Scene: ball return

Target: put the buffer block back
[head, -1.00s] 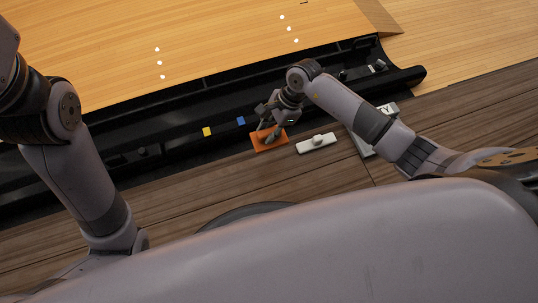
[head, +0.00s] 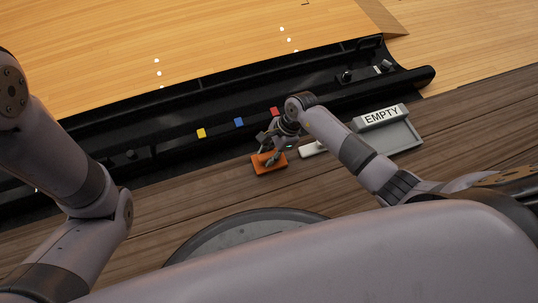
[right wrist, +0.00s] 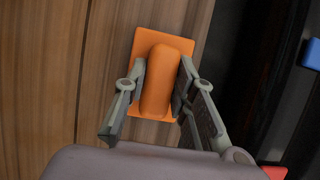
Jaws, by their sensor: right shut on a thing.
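The orange block (head: 268,164), a flat plate with a raised rounded grip, is in the middle of the head view, on the near side of the black channel. I take it as the buffer block. My right gripper (head: 271,153) is shut on its grip. In the right wrist view, the fingers (right wrist: 159,95) press on both sides of the orange grip (right wrist: 159,75), with wood behind the plate. I cannot tell whether the plate touches the wood. My left arm shows at the left, but its gripper is out of view.
A grey tray (head: 404,138) labelled EMPTY lies at the right. A white piece (head: 312,150) lies between it and the orange block, partly behind my right arm. Yellow (head: 201,133), blue (head: 238,122) and red (head: 274,111) markers line the black channel (head: 180,141).

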